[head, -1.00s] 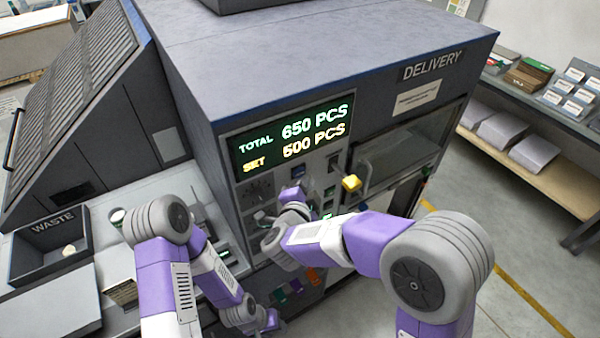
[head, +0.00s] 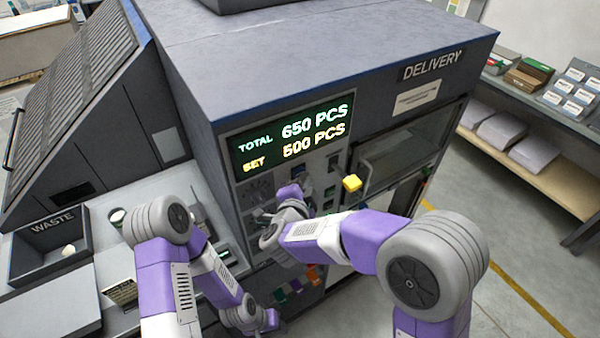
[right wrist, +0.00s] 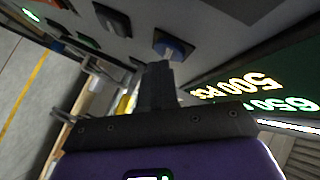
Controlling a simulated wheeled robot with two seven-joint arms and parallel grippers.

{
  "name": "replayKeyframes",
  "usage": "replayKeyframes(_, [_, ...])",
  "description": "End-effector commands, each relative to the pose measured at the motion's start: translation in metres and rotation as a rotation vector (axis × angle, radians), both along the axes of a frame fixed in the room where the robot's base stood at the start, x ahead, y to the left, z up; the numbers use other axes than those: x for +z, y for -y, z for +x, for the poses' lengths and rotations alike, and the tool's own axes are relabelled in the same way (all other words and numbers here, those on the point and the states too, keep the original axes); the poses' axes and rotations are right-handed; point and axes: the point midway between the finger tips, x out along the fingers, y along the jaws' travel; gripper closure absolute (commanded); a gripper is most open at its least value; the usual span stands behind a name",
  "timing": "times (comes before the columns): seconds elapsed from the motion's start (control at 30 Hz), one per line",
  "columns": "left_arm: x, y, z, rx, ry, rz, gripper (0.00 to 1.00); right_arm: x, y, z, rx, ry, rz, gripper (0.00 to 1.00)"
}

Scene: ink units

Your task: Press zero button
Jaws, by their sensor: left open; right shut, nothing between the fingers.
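The machine's front panel (head: 250,195) carries a lit display (head: 292,138) reading TOTAL 650 PCS and SET 500 PCS. My right gripper (head: 290,191) is at this panel, below the display; its fingertips are hard to make out in the head view. I can read no label naming the zero button. My left gripper (head: 271,319) is low, near the panel's bottom; its fingertips are hidden.
Dark controls (right wrist: 112,20) sit beside the blue button. A yellow knob (head: 352,183) sticks out right of the panel, by the delivery window (head: 405,150). A waste bin (head: 45,245) stands at the left. Shelves with boxes (head: 530,72) are at the far right.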

Motion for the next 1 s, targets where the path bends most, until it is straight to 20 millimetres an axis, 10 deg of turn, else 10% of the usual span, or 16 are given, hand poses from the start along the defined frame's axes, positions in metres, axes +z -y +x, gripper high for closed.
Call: replayKeyframes(1.0, [-0.0001, 0.0, 0.0, 0.0, 0.0, 0.0, 0.57, -0.0001, -0.0059, 0.008, 0.0, 0.0, 0.0, 1.0])
